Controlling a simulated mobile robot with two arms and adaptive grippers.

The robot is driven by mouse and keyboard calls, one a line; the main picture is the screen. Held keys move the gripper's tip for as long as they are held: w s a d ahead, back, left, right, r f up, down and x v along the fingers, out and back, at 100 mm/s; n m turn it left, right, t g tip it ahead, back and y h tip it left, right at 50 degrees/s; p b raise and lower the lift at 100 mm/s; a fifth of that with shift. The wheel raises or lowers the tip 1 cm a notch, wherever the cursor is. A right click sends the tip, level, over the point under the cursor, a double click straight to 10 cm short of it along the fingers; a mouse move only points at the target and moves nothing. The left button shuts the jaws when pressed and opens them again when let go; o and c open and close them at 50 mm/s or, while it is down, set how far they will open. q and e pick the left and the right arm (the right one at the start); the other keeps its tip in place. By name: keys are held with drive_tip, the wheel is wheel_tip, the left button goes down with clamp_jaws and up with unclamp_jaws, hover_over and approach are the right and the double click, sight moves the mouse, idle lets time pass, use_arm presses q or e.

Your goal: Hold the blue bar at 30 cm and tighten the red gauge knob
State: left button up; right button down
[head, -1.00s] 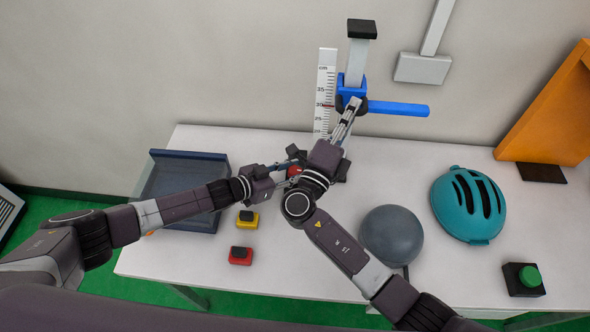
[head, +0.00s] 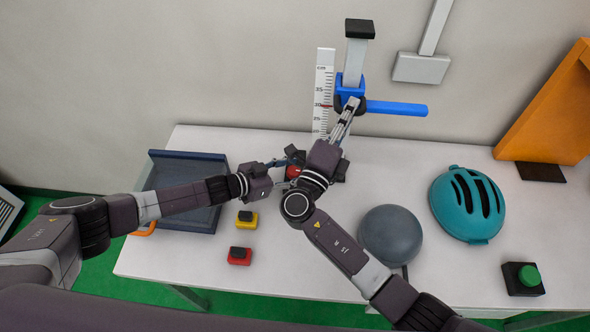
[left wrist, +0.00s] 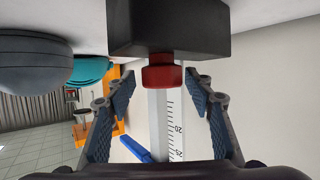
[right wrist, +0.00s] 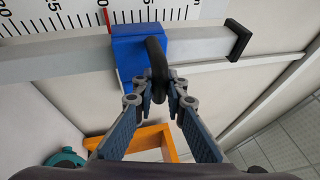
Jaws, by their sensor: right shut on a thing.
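The blue bar (head: 397,109) sticks out to the right from a blue carriage (head: 340,92) on the upright post. The carriage also shows in the right wrist view (right wrist: 128,48), its edge close to a red line on the scale. My right gripper (head: 352,103) is shut on the black curved handle (right wrist: 157,68) of the carriage. The red gauge knob (left wrist: 162,72) sits on a black block (left wrist: 168,28). My left gripper (head: 288,171) is open, its fingers (left wrist: 160,95) on either side of the knob with gaps. In the head view the knob (head: 292,172) is partly hidden.
The white scale (head: 323,85) stands left of the post. A grey dome (head: 391,235), teal helmet (head: 467,205) and green button (head: 528,276) are at right. A dark tray (head: 192,217) and yellow (head: 247,219) and red (head: 240,256) buttons are at left.

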use_arm(q)
drive_tip(key=shift+a, duration=0.2)
use_arm(e)
drive_tip(key=shift+r, duration=0.1)
use_arm(q)
drive_tip(key=shift+s+a, duration=0.25)
drive_tip(key=shift+a, duration=0.15)
drive_tip(key=v, duration=1.1)
drive_tip(key=shift+r, duration=0.15)
drive_tip(key=shift+d, duration=0.1)
use_arm(e)
drive_tip(key=c, duration=1.9)
unclamp_jaws()
drive_tip(key=shift+c, duration=0.2)
